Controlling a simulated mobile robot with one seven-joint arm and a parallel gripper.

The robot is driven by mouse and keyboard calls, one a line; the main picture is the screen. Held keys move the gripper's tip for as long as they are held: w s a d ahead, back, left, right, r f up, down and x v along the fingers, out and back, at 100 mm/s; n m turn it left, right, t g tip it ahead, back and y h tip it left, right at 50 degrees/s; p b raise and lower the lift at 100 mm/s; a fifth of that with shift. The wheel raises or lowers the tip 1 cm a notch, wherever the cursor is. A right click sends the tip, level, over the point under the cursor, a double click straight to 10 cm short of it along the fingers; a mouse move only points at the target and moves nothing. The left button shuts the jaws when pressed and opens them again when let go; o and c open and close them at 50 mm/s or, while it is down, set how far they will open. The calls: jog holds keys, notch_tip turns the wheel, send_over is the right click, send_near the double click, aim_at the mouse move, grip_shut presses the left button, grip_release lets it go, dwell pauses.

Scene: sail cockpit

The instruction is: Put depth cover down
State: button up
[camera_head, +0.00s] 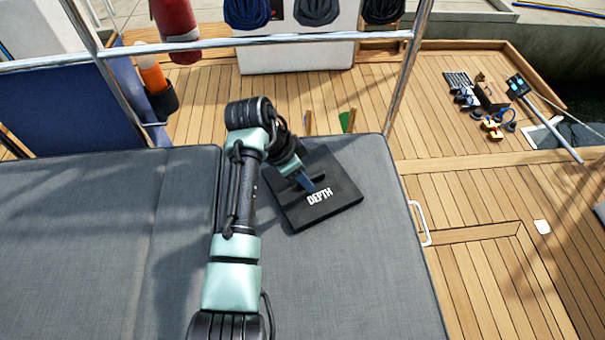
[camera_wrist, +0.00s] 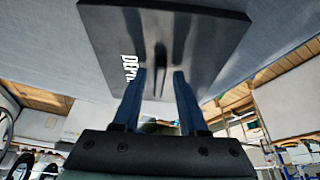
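The depth cover (camera_head: 335,206) is a square black plate with white "DEPTH" lettering. It appears to lie on the grey cushion (camera_head: 350,275), right of my arm, turned at an angle. In the wrist view the cover (camera_wrist: 205,45) fills the upper middle, with a narrow raised grip (camera_wrist: 160,62) at its centre. My gripper (camera_head: 308,184) is over the cover's middle. Its two blue fingers (camera_wrist: 160,76) are apart, one on each side of the raised grip, with gaps visible. My wrist hides the cover's upper left part in the head view.
A metal rail (camera_head: 270,40) crosses behind the cushion. A white handle (camera_head: 420,222) is at the cushion's right edge. Several small items (camera_head: 485,105) lie on the wooden deck at upper right. The cushion's left part (camera_head: 75,240) is clear.

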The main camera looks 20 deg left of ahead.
jog(key=p+v, duration=0.1)
jog(key=v, duration=1.1)
jog(key=shift+r+p, duration=0.15)
jog(key=shift+p, duration=0.2)
jog(key=w+d+r+n+t+y, duration=0.1)
jog(key=w+d+r+t, duration=0.25)
jog(key=r, duration=0.55)
jog(key=w+d+r+n+t+y, duration=0.1)
jog(key=w+d+r+n+t, duration=0.1)
jog(key=d+r+t, duration=0.45)
jog(key=w+d+r+n+t, duration=0.1)
jog(key=w+r+t, duration=0.2)
jog(key=r, duration=0.7)
jog(key=s+d+r+n+t, duration=0.2)
jog(key=s+r+t, duration=0.3)
jog(key=s+r, duration=0.4)
jog(key=s+d+r+n+t+y, duration=0.1)
jog(key=s+d+r+n+t, duration=0.2)
jog(key=s+r+t, duration=0.3)
jog(key=s+r, duration=0.4)
jog(key=r, duration=0.5)
jog(key=shift+s, duration=0.2)
